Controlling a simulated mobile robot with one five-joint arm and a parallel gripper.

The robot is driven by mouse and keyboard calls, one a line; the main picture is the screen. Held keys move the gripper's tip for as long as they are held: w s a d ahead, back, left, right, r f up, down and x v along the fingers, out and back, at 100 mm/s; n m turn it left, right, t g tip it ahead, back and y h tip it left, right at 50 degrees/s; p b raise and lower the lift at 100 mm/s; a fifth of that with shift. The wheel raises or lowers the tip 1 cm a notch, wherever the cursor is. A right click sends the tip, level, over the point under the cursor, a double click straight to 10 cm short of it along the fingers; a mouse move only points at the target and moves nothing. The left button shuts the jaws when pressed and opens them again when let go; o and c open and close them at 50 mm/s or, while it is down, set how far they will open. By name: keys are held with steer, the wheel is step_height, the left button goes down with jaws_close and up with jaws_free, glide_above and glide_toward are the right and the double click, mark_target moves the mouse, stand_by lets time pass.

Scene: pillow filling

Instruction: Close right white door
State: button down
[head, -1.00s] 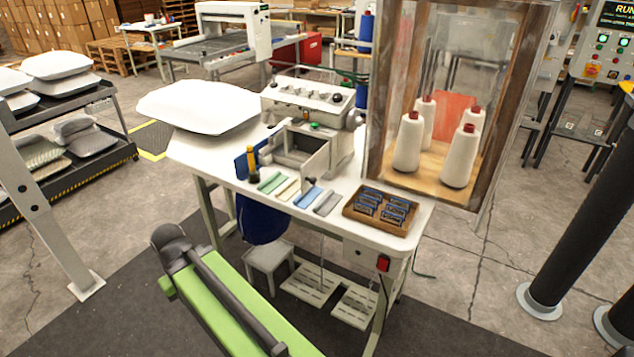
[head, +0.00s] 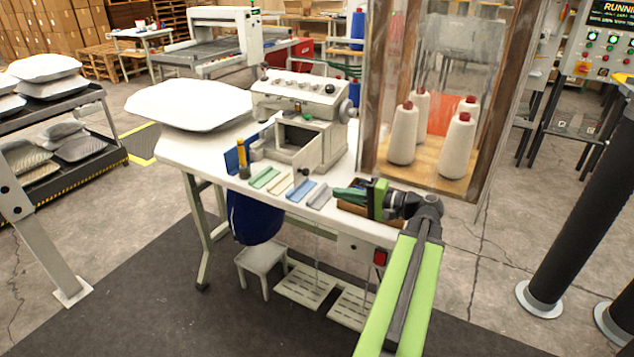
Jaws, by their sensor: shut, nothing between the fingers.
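The white sewing machine (head: 318,97) stands on the white table (head: 180,150). A dark box-like opening shows in the lower front of its body. A small white door (head: 306,157) at the right of this opening stands open, swung out toward the table's front. My gripper (head: 337,193) is shut and empty. It points left over the right front part of the table, to the right of the door and apart from it. It hides most of the wooden tray (head: 347,208).
Several folded cloth strips (head: 300,191) lie in front of the machine. A yellow-handled tool (head: 241,153) stands left of them. A white pillow (head: 190,104) lies at the table's left. A framed clear case with thread cones (head: 404,134) rises close behind my gripper.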

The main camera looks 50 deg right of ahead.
mark_target(308, 172)
steer(key=s+d+r+m+t+h, duration=0.1)
steer(key=s+d+r+t, duration=0.1)
steer(key=s+d, duration=0.15)
steer(key=shift+g, duration=0.3)
steer(key=x, duration=1.4)
steer(key=shift+a, duration=0.15)
